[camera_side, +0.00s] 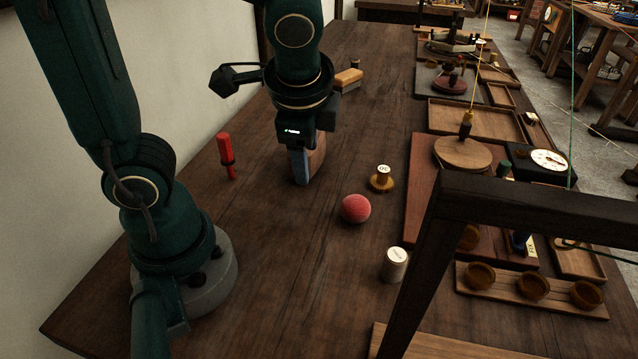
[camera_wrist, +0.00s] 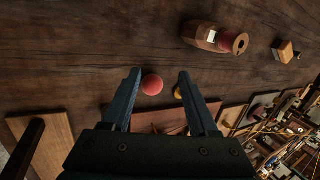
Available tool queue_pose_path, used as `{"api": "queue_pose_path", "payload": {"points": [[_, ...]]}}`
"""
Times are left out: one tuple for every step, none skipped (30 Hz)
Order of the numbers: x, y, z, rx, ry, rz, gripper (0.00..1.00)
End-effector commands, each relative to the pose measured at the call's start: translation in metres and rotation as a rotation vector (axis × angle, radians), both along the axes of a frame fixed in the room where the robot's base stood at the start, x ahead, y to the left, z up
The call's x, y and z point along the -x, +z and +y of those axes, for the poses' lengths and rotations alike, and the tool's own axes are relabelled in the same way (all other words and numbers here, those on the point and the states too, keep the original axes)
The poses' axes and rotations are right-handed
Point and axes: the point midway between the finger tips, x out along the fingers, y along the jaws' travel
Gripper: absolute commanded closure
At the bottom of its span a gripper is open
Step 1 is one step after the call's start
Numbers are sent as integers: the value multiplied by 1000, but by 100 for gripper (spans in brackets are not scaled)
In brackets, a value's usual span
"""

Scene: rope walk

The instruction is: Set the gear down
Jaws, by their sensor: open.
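My gripper (camera_side: 301,170) is open over the table, fingers pointing down. In the wrist view its two blue fingers (camera_wrist: 160,75) stand apart with nothing held between them. A brown wooden piece (camera_side: 317,157) shows just behind the fingers in the side view, partly hidden by them. In the wrist view a wooden piece with a pale label and a round end (camera_wrist: 204,37) lies beyond the right finger, clear of it. A red ball (camera_side: 356,208) rests on the table; it also shows in the wrist view (camera_wrist: 152,84). I cannot pick out a toothed gear.
A red-handled tool (camera_side: 226,155) stands left of my gripper. A brass weight (camera_side: 382,179) and a pale cylinder (camera_side: 395,264) stand near the ball. A wooden block (camera_side: 348,79) lies farther back. Trays and a round board (camera_side: 462,155) line the right. A dark frame (camera_side: 520,202) crosses the front right.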

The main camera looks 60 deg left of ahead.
Motion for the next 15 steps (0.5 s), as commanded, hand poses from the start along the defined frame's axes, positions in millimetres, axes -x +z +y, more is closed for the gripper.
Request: {"api": "queue_pose_path", "payload": {"points": [[9,6,-2,72,80,-55,40],[14,7,-4,115,127,-84,40],[20,10,-7,172,188,-123,40],[24,12,-10,216,234,-152,40],[27,14,-12,257,278,-181,40],[32,16,-16,310,333,-215,40],[34,17,-18,347,372,-241,40],[37,19,-21,381,406,-265,40],[39,20,-24,423,449,-293,40],[41,21,-25,450,477,-313,40],[42,22,-27,475,502,-329,40],[43,23,-29,503,529,-348,40],[44,23,-30,520,547,-359,40],[44,24,-31,535,561,-369,40],[45,25,-32,549,573,-379,40]]}}
